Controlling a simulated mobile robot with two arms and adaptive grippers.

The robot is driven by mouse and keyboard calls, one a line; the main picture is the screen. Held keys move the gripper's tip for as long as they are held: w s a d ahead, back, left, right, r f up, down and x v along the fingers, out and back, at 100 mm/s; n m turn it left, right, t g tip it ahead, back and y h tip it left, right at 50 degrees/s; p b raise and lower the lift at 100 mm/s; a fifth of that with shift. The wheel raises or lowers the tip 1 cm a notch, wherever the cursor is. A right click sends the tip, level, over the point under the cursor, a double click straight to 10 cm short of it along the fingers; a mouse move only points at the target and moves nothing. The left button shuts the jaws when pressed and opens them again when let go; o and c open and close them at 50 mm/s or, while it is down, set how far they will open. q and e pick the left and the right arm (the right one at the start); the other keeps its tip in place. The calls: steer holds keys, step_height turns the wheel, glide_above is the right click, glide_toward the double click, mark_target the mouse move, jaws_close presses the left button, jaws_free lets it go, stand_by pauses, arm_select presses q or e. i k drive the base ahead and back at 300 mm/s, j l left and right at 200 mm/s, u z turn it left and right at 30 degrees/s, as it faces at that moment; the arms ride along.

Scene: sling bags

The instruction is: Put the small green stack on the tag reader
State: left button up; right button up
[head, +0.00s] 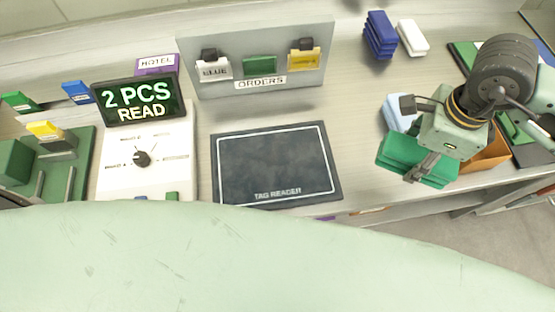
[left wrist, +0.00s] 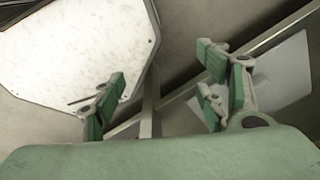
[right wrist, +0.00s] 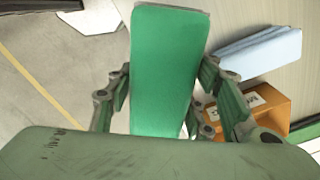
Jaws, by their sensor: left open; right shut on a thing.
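The small green stack (head: 408,162) is at the right of the counter in the head view, near its front edge. My right gripper (head: 420,170) is shut on it; in the right wrist view the green stack (right wrist: 168,65) stands between the fingers. Whether it touches the counter is hard to tell. The tag reader (head: 272,160) is a dark flat pad with a pale outline, lying empty at the middle of the counter, left of the stack. My left gripper (left wrist: 158,108) is open and empty in the left wrist view; it does not show in the head view.
A light blue stack (head: 398,115) and an orange box (head: 490,152) are close to my right gripper. Blue (head: 380,35) and white (head: 412,38) stacks stand behind. An orders board (head: 258,85) stands behind the reader; a display reading "2 PCS READ" (head: 138,103) is to its left.

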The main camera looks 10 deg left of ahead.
mark_target(273, 164)
steer(key=k+j+u, duration=0.1)
steer(key=k+u, duration=0.25)
steer(key=k+j+u, duration=0.15)
steer(key=u, duration=0.25)
steer(key=k+j+u, duration=0.2)
steer(key=u, duration=0.15)
steer(key=j, duration=0.1)
